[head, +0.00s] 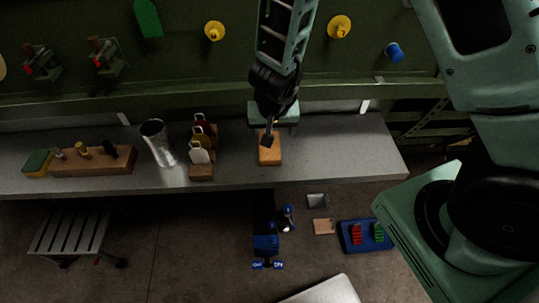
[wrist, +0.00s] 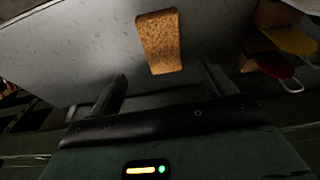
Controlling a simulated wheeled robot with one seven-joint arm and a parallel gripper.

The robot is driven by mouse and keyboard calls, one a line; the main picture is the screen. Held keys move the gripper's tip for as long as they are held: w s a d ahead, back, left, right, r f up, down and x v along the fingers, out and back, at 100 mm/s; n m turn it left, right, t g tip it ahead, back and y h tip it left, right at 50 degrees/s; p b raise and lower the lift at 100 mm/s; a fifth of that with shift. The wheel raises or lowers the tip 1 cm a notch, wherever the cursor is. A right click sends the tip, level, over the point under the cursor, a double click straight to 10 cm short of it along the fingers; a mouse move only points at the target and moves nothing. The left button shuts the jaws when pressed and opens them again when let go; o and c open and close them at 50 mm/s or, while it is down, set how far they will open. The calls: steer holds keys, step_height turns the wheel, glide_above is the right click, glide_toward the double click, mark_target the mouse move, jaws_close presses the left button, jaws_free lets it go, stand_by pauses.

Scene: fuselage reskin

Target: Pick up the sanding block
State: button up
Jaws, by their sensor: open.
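The sanding block, seen as a tan, cork-coloured block (head: 269,158), lies on the grey workbench below my gripper. It also shows speckled orange-brown in the wrist view (wrist: 158,42), near the top centre. My gripper (head: 268,138) hangs over the bench, pointing down, and overlaps the block's far part in the head view. In the wrist view the two dark fingers of my gripper (wrist: 164,76) are spread apart and empty. The block appears beyond the fingertips, roughly in line with the gap. No contact shows.
The bench (head: 350,155) is clear right of the block. To the left stand a rack of handled tools (head: 201,171), a metal cup (head: 158,144), a wooden holder (head: 94,163) and a green-yellow sponge (head: 37,163). A blue tray (head: 365,236) lies on the floor.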

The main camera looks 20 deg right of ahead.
steer(key=b+x, duration=0.1)
steer(key=x, duration=0.2)
steer(key=b+x, duration=0.3)
steer(key=x, duration=0.2)
steer(key=shift+w+a+f+b, duration=0.2)
steer(key=shift+a+f+b, duration=0.05)
steer(key=shift+f+b, duration=0.1)
steer(key=shift+r, duration=0.1)
steer(key=c, duration=1.1)
steer(key=shift+o, duration=0.2)
step_height(320, 180, up, 10)
steer(key=p, duration=0.8)
steer(key=shift+p, duration=0.35)
